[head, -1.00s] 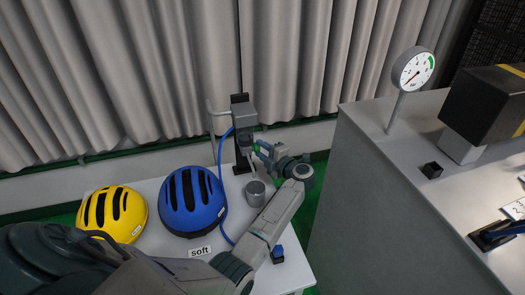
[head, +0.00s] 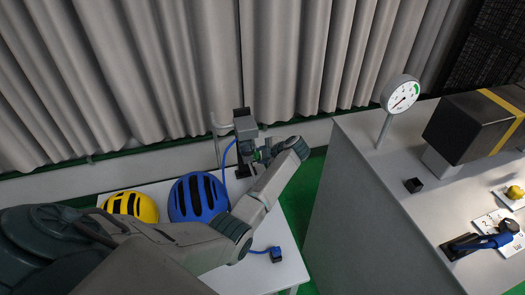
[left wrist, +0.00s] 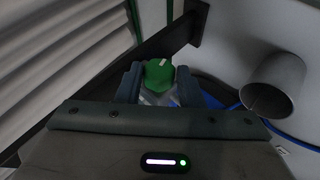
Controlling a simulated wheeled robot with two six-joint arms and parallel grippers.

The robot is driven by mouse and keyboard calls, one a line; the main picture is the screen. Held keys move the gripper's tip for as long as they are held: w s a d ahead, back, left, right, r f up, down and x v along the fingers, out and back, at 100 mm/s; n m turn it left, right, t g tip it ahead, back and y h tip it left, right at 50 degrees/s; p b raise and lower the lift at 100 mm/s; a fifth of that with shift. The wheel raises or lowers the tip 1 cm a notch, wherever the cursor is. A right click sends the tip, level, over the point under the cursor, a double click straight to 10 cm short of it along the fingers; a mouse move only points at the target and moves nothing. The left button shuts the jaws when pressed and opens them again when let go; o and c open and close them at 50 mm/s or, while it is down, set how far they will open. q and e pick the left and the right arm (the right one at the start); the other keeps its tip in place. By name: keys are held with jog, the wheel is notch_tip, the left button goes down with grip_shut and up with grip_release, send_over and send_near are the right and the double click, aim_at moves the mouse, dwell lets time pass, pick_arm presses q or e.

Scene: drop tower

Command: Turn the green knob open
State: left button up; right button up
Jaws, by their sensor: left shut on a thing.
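The green knob (left wrist: 158,74) is a round cap with a white mark at its far edge. In the left wrist view it sits between the two dark fingers of my left gripper (left wrist: 158,88), which is shut on it. In the head view the knob (head: 257,156) shows as a small green spot on the grey unit (head: 245,128) at the back of the small table, partly hidden by my left gripper (head: 262,153). My right gripper is in neither view.
Yellow helmet (head: 132,204) and blue helmet (head: 186,200) lie beside my left arm on the white table (head: 284,222). A grey cylinder (left wrist: 275,84) stands close to the knob. A dial gauge (head: 402,93) stands on the right bench (head: 385,165), near a dark block (head: 470,125).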

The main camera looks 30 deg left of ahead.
pick_arm(q)
jog(key=shift+w+a+r+m+g+h, duration=0.1)
jog(key=shift+m+g+h, duration=0.05)
jog(key=shift+g+h, duration=0.3)
jog(key=shift+w+a+r+m+g+h, duration=0.15)
jog(key=shift+g+h, duration=0.2)
jog(key=shift+h, duration=0.2)
jog(key=shift+s+d, duration=0.1)
jog(key=o, duration=1)
jog(key=shift+c, duration=0.2)
jog(key=shift+d, duration=0.1)
